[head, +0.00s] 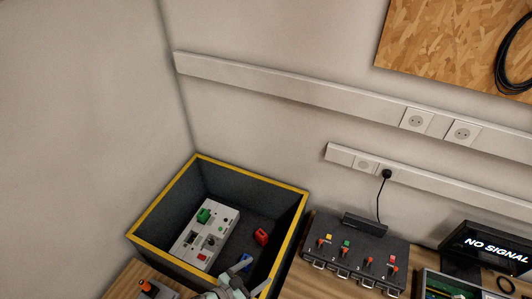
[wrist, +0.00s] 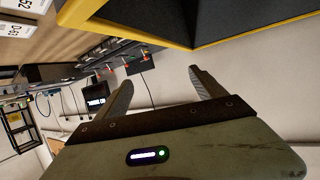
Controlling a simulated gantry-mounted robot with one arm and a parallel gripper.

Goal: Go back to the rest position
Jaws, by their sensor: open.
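My gripper (wrist: 160,84) is open in the wrist view, with its two dark fingers spread wide. Nothing is held between them; pale wall shows behind the gap. In the head view, a pale grey-green part of my arm shows at the bottom edge, by the near side of a dark bin with a yellow rim (head: 252,172). The bin's yellow rim also crosses the top of the wrist view (wrist: 230,40). The fingertips cannot be made out clearly in the head view.
An orange-tipped item (head: 146,286) lies at the lower left.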

